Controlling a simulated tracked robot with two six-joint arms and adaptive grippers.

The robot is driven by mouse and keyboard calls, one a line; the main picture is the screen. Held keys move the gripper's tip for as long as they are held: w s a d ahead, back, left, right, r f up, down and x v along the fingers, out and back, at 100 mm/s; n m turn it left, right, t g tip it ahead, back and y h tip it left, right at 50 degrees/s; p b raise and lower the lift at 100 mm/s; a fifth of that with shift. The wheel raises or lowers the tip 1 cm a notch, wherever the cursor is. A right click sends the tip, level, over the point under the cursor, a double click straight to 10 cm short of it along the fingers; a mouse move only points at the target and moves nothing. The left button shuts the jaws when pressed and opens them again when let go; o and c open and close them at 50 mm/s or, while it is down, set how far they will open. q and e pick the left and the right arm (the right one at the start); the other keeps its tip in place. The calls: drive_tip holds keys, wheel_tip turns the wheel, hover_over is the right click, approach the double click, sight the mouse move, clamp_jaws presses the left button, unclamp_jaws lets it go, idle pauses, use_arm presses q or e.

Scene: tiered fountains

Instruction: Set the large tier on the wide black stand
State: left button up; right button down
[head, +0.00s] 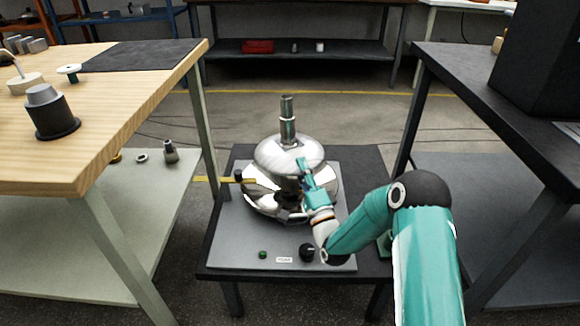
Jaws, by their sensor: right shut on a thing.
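A shiny metal fountain stack stands on a grey plate (230,225) on a low black table. It has a wide lower bowl (262,202), a domed tier (275,152) above it and a narrow upright post (288,122) on top. My right gripper (305,178) is at the front right of the stack, shut on a shiny tier. Its fingertips overlap the metal, so I cannot tell exactly which rim is gripped. A black stand with a wide round base (62,128) and a grey stepped top (43,96) stands on the wooden table at left. My left gripper is not in view.
The wooden table (130,130) also holds a dark mat (140,58) and small parts at its far left. A lower shelf (150,215) carries a few small pieces. A dark table with a big black box (535,60) stands at right. Open floor lies behind the stack.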

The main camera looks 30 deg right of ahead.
drive_tip(key=shift+r+p, duration=0.65)
drive_tip(key=shift+r, duration=1.25)
drive_tip(key=shift+f, duration=0.1)
drive_tip(key=shift+b, duration=0.65)
drive_tip(key=shift+r+p, duration=1.35)
drive_tip(key=shift+r, duration=2.2)
drive_tip(key=shift+f, duration=0.1)
drive_tip(key=shift+b, duration=0.65)
